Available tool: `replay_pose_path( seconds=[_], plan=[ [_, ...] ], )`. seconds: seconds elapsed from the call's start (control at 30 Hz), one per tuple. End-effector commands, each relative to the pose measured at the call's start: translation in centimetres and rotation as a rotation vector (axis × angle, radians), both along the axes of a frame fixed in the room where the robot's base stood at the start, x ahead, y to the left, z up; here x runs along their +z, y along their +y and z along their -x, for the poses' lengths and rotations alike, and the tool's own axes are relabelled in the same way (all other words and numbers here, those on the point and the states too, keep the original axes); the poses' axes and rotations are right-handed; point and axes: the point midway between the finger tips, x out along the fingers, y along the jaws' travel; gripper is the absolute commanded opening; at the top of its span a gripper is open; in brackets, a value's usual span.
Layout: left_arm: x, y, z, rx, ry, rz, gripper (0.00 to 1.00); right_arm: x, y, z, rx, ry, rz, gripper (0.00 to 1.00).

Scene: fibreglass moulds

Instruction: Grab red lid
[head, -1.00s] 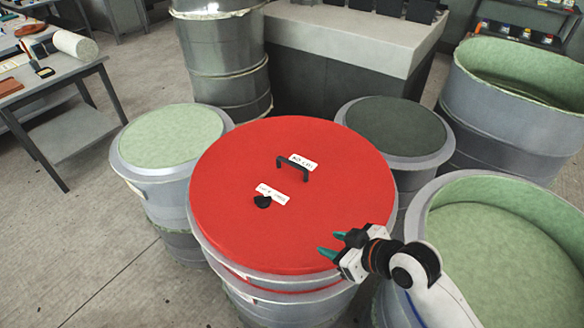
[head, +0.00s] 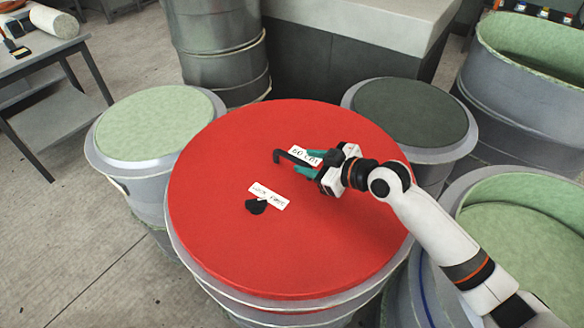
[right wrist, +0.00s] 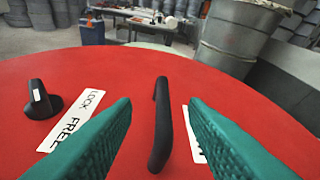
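The round red lid (head: 230,175) lies on a large grey drum in the middle of the head view. A black bar handle (head: 284,156) stands near its centre, with a white label (head: 305,156) beside it. My right gripper (head: 310,163) is over the lid at the handle, its teal fingers open. In the right wrist view the black handle (right wrist: 161,125) runs lengthwise between the two fingers, apart from both. A black knob (head: 256,206) sits on the lid by a second label reading "LOCK FREE" (head: 268,196). The gripper hides part of the handle. My left gripper is not in view.
Drums with a pale green top (head: 153,122) and a dark green top (head: 411,112) flank the red one. Open green-lined moulds (head: 530,225) stand at the right. A tall metal drum (head: 220,50) and a grey block (head: 330,45) are behind. A table (head: 40,62) is at far left.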

Motion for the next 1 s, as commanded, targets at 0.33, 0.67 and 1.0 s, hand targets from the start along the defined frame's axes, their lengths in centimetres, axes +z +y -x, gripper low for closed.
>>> replay_pose_path(
  seconds=[0.33,0.67,1.0],
  plan=[
    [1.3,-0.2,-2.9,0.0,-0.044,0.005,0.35,-1.4,2.1,-1.9,0.0,0.003,-0.002,0.4],
    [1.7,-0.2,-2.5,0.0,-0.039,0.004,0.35,-2.9,4.2,-3.7,-0.001,0.0,0.0,0.4],
    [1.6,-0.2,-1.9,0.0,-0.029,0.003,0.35,-3.0,4.2,-3.7,-0.001,0.0,0.001,0.17]
  ],
)
